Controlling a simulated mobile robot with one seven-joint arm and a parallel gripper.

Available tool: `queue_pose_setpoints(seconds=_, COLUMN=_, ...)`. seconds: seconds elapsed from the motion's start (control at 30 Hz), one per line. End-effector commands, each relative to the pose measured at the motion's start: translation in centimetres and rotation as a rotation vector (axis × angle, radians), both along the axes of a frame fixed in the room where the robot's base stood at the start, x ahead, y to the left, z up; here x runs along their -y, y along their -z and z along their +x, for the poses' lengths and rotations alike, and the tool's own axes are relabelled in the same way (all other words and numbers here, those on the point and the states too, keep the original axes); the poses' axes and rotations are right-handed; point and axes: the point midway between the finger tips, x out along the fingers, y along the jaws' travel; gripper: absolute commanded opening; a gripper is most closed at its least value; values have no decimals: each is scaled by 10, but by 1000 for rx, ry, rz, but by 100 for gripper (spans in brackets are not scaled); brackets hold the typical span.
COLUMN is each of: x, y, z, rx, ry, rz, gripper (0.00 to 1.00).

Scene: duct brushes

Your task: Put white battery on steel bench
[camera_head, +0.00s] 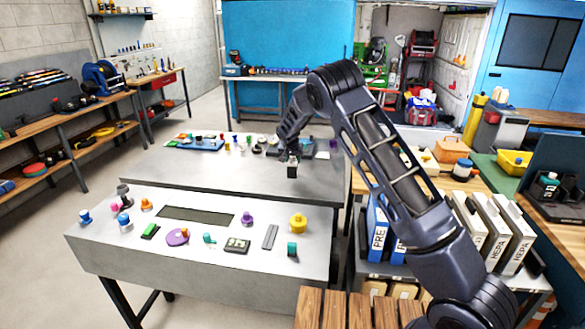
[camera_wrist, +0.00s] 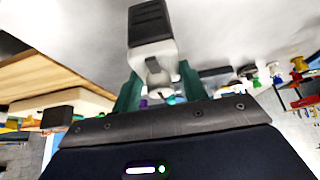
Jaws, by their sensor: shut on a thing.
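The white battery (camera_wrist: 152,52) has a black end (camera_wrist: 150,20) and is held between the green fingers of my gripper (camera_wrist: 158,82) in the wrist view. In the head view my gripper (camera_head: 291,158) hangs over the right part of a grey steel bench (camera_head: 215,172), with the battery's black end (camera_head: 292,172) pointing down. I cannot tell whether the battery touches the bench top. A nearer grey steel bench (camera_head: 165,258) with a dark slot stands in front.
Several small coloured items stand along the far bench's back edge, including a blue tray (camera_head: 203,143). The near bench carries a yellow knob (camera_head: 298,222), a purple disc (camera_head: 177,237) and other parts. The far bench's middle is clear.

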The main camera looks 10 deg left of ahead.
Motion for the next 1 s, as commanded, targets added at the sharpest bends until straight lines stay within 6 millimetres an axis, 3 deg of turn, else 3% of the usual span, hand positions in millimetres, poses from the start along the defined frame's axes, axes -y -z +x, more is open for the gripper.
queue_pose_setpoints(seconds=0.17, x=0, y=9, z=0, rx=1, ry=0, rz=1, gripper=0)
queue_pose_setpoints(seconds=0.4, x=0, y=39, z=0, rx=1, ry=0, rz=1, gripper=0)
queue_pose_setpoints(seconds=0.83, x=0, y=46, z=0, rx=1, ry=0, rz=1, gripper=0)
queue_pose_setpoints(seconds=0.87, x=0, y=46, z=0, rx=1, ry=0, rz=1, gripper=47)
queue_pose_setpoints(seconds=0.93, x=0, y=46, z=0, rx=1, ry=0, rz=1, gripper=61)
queue_pose_setpoints(seconds=1.0, x=0, y=46, z=0, rx=1, ry=0, rz=1, gripper=65)
